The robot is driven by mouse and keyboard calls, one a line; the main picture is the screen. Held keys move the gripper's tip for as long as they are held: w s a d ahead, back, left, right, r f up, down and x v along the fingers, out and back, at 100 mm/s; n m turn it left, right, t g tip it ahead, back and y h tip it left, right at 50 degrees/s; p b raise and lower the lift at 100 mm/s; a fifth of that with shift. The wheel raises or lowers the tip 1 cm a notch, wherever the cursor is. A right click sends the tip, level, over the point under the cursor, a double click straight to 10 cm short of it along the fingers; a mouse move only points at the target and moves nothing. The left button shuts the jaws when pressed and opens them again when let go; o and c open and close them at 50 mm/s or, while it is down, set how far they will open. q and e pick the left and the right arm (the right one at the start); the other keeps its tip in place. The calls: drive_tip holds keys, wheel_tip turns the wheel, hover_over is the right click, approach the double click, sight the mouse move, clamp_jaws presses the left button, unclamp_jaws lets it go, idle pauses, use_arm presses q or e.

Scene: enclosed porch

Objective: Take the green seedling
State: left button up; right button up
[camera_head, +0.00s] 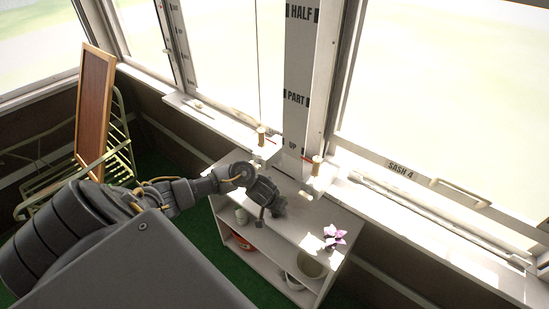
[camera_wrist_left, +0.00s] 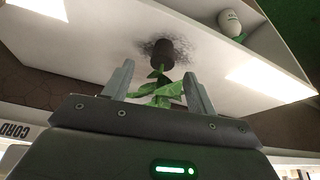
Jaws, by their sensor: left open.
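The green seedling (camera_wrist_left: 160,92) shows in the left wrist view, with green leaves and a dark plug (camera_wrist_left: 160,52) at its base. The plug is against the white shelf top (camera_wrist_left: 90,30), with dark speckles around it. My left gripper (camera_wrist_left: 158,75) is open, with one finger on each side of the leaves; I cannot tell whether either touches them. In the head view my left gripper (camera_head: 272,206) is over the white shelf unit (camera_head: 296,213), and the seedling is hidden there. My right gripper is not in view.
The window sill (camera_head: 350,196) runs behind. A brown board (camera_head: 95,110) leans left.

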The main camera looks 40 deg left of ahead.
use_arm(q)
drive_tip(key=b+x, duration=0.1)
drive_tip(key=x, duration=0.3)
drive_tip(key=shift+w+a+f, duration=0.15)
drive_tip(key=shift+a, duration=0.05)
drive_tip(key=shift+c, duration=0.3)
drive_tip(key=c, duration=0.8)
